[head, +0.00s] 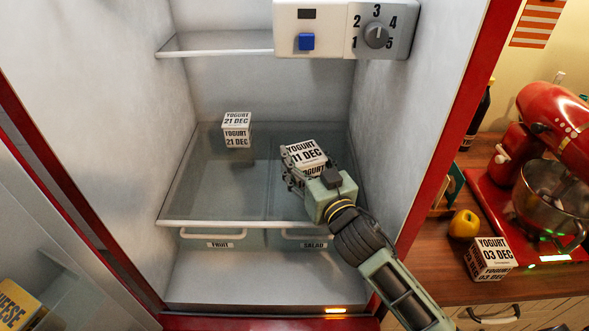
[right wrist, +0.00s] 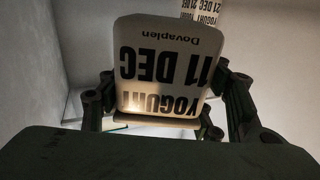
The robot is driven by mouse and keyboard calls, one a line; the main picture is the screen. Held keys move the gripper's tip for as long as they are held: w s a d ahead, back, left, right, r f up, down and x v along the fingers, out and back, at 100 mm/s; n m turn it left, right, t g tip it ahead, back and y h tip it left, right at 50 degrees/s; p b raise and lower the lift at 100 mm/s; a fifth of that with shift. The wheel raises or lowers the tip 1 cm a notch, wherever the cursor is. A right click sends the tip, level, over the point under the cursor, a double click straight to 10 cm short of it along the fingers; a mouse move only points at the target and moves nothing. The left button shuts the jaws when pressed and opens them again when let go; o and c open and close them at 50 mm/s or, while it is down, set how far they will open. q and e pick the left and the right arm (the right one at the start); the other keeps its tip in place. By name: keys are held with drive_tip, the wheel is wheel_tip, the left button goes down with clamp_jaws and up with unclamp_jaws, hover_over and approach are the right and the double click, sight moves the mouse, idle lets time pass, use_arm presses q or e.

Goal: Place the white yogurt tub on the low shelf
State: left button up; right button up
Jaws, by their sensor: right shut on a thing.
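A white yogurt tub marked "11 DEC" (head: 304,152) is in my right gripper (head: 303,172), at or just above the right part of the low glass shelf (head: 215,190) in the fridge. I cannot tell whether it touches the glass. The right wrist view shows this tub (right wrist: 165,65) between the two dark fingers. Another white yogurt tub marked "21 DEC" (head: 237,130) stands on the same shelf, further back and left. A third, marked "03 DEC" (head: 490,260), stands on the wooden counter outside. My left gripper is not in view.
The fridge's side walls and a control box with a dial (head: 376,35) bound the space. An upper shelf (head: 215,45) is above. FRUIT and SALAD drawers lie below. The shelf's front left is clear. A yellow apple (head: 463,224) and red mixer (head: 540,130) are on the counter (head: 430,245).

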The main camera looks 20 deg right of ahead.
wheel_tip(320, 180, down, 3)
drive_tip(key=shift+s+r, duration=0.1)
drive_tip(key=shift+w+f, duration=0.25)
drive_tip(key=shift+f, duration=0.85)
drive_tip(key=shift+s, duration=0.2)
drive_tip(key=shift+w+f, duration=0.1)
drive_tip(key=shift+f, duration=0.2)
drive_tip(key=o, duration=1.2)
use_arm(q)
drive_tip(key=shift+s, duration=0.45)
use_arm(e)
drive_tip(key=o, duration=0.3)
drive_tip(key=shift+o, duration=0.2)
drive_tip(key=shift+r, duration=0.15)
